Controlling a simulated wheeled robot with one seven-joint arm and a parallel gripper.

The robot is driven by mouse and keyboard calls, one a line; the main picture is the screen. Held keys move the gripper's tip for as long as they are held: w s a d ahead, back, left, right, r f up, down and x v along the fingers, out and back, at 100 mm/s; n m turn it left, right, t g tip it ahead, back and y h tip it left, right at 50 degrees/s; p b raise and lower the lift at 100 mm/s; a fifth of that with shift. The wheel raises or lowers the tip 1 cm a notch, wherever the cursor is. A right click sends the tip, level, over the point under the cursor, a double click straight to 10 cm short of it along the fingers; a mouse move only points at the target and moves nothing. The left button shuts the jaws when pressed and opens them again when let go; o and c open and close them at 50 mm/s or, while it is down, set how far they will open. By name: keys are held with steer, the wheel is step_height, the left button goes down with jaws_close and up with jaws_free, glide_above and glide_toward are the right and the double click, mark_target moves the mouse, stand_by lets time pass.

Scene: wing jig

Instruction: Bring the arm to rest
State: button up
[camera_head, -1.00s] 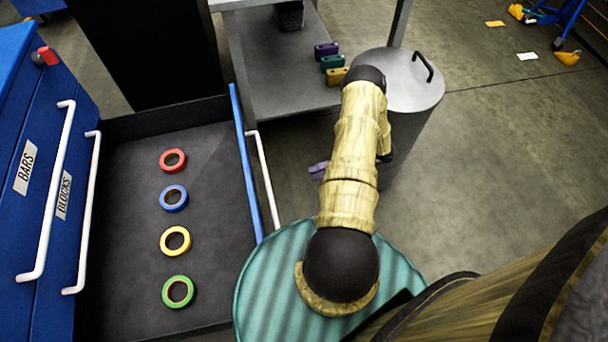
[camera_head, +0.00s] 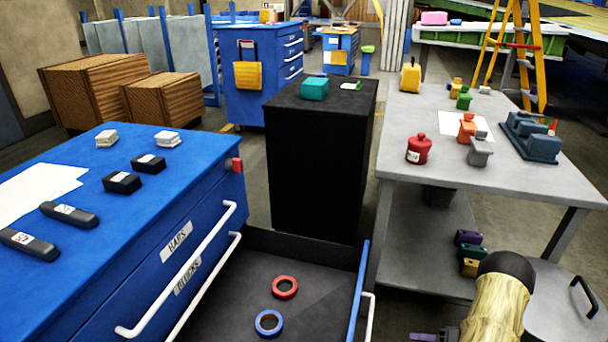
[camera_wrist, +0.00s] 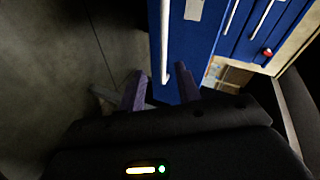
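My arm (camera_head: 497,308) shows at the bottom right of the head view, bent beside the grey lidded bin. A purple finger of my gripper (camera_head: 428,336) just shows at the bottom edge there. In the wrist view my gripper (camera_wrist: 160,86) has its two purple fingers well apart, with nothing between them. The floor and a blue drawer front with white handles (camera_wrist: 166,45) lie beyond the fingers. Most of my gripper is hidden in the head view.
An open drawer (camera_head: 320,310) holds a red tape roll (camera_head: 285,287) and a blue one (camera_head: 269,323). The blue cabinet (camera_head: 130,260) stands left, a black cabinet (camera_head: 318,170) behind. A grey table (camera_head: 420,120) and the bin (camera_head: 565,305) stand right, close to my arm.

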steer(key=w+a+r+n+t+h, duration=0.2)
steer(key=w+r+h, duration=0.7)
steer(key=w+r, duration=0.45)
steer(key=s+a+r+g+h, duration=0.2)
steer(key=s+a+r+h, duration=0.3)
steer(key=a+r, duration=0.4)
steer(key=s+a+r+g+y, duration=0.1)
steer(key=s+a+r+g, duration=0.1)
steer(key=s+a, duration=0.5)
steer(key=s+a+r+g+y, duration=0.2)
steer(key=s+a, duration=0.2)
steer(key=s, duration=0.7)
step_height(320, 180, up, 33)
steer(key=p, duration=3.3)
steer(key=shift+w+d+n, duration=0.25)
steer(key=shift+d+n, duration=0.05)
steer(key=shift+n, duration=0.1)
steer(key=shift+w, duration=0.1)
steer(key=shift+a, duration=0.1)
